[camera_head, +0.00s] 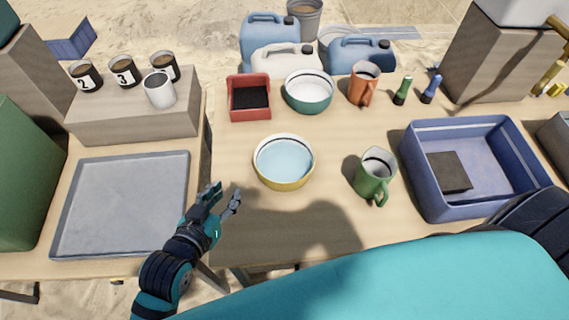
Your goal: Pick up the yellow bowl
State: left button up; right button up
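The yellow bowl (285,184) stands upright on the wooden table, left of the green mug. Its rim is white and its inside is pale blue. My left gripper (226,194) is at the table's near left part, to the left of and nearer than the bowl. Its fingers are spread apart with nothing between them, and it does not touch the bowl. My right gripper is not in view; a large teal part of my own body covers the lower right.
A green mug (372,178) stands right of the bowl. A green bowl (311,105), a red box (248,113) and an orange mug (358,92) stand behind. A blue crate (417,189) is at the right, a grey tray (120,205) at the left. Bare table lies in front of the bowl.

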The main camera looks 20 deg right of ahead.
pick_arm(q)
send_near(258, 150)
jog(key=shift+w+d+f+h+b, duration=0.4)
jog(key=shift+w+d+f, duration=0.65)
jog(key=shift+w+f, duration=0.15)
jog(key=shift+x, duration=3.05)
jog(key=shift+w+a+r, duration=0.1)
grip_shut()
jog(key=shift+r, duration=0.1)
